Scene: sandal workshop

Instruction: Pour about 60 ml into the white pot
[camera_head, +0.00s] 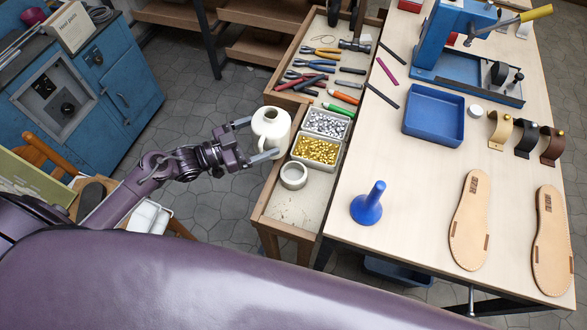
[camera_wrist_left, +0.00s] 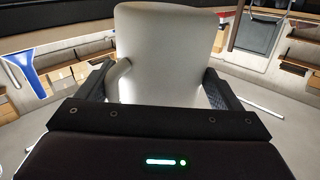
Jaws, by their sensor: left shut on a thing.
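My left gripper (camera_head: 263,137) is shut on a white jug (camera_head: 270,124) with a round dark mouth and a side handle. In the head view it holds the jug about upright beside the wooden tray. In the left wrist view the pale jug body (camera_wrist_left: 166,50) fills the space between the two dark fingers (camera_wrist_left: 160,92). A white pot (camera_head: 293,184), round and open, stands in the near part of the tray, just below and right of the jug. I cannot tell the liquid level in either. My right gripper is not in view.
The wooden tray (camera_head: 262,228) also holds bins of silver (camera_head: 326,123) and gold (camera_head: 316,150) pieces and several tools. The workbench (camera_head: 408,195) at right bears a blue funnel-like thing (camera_head: 368,204), a blue bin (camera_head: 433,116), a small white round thing (camera_head: 476,111) and sandal soles (camera_head: 470,220).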

